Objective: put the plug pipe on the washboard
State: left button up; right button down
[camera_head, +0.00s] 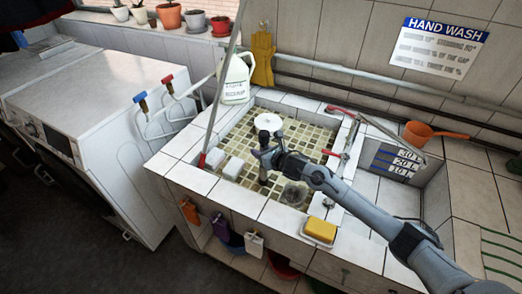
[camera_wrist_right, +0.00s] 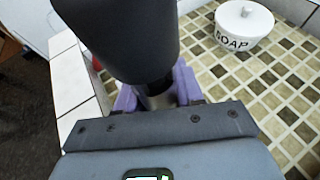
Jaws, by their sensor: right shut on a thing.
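My right gripper (camera_head: 266,158) is over the tiled sink basin (camera_head: 312,150), and its arm comes in from the lower right. In the right wrist view its purple fingers (camera_wrist_right: 156,98) are shut on a dark, thick, rounded piece with a pale metallic lower part, which looks like the plug pipe (camera_wrist_right: 120,40). In the head view the plug pipe (camera_head: 264,139) is small, dark and partly merged with the gripper. I cannot make out a washboard for certain; a white, green-striped surface (camera_head: 502,250) lies at the right edge. My left gripper is not in view.
A white soap pot (camera_head: 268,122) stands in the basin, also in the wrist view (camera_wrist_right: 244,26). A yellow sponge (camera_head: 320,229) and red-handled taps (camera_head: 338,110) flank the basin.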

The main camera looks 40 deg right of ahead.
jog(key=c, duration=1.1)
grip_release()
jog(key=o, duration=0.4)
jog(key=shift+b+v, duration=0.6)
jog(key=shift+v, duration=5.4)
jog(key=shift+r, duration=0.15)
